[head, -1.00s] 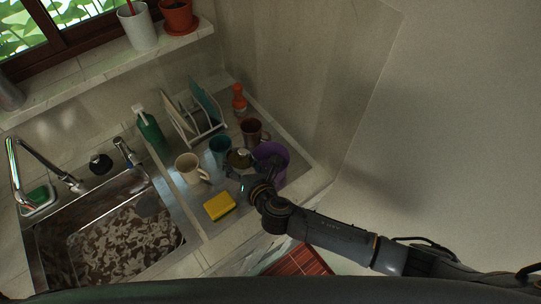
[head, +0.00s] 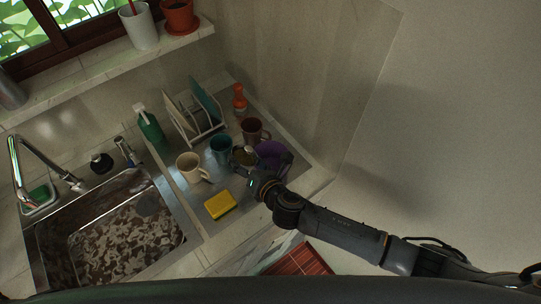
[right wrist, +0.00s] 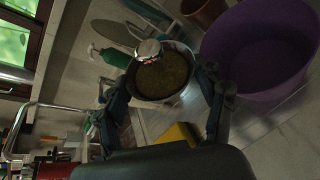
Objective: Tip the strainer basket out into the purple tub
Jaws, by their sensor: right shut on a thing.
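The strainer basket (right wrist: 172,84) is a round metal cup with a shiny knob, holding brownish matter. In the right wrist view it sits between the two fingers of my right gripper (right wrist: 165,90), which is shut on it. In the head view the basket (head: 243,155) is small and partly hidden by my right gripper (head: 246,168). The purple tub (head: 270,150) stands just right of the basket, partly covered by the gripper. In the right wrist view the tub (right wrist: 265,50) is wide and open, with no contents visible. My left gripper is out of view.
A teal mug (head: 220,150), a cream mug (head: 190,167) and a brown mug (head: 253,131) stand close by. A yellow sponge (head: 220,204) lies in front. A dish rack (head: 197,125) stands behind; the dirty sink (head: 120,235) is at left.

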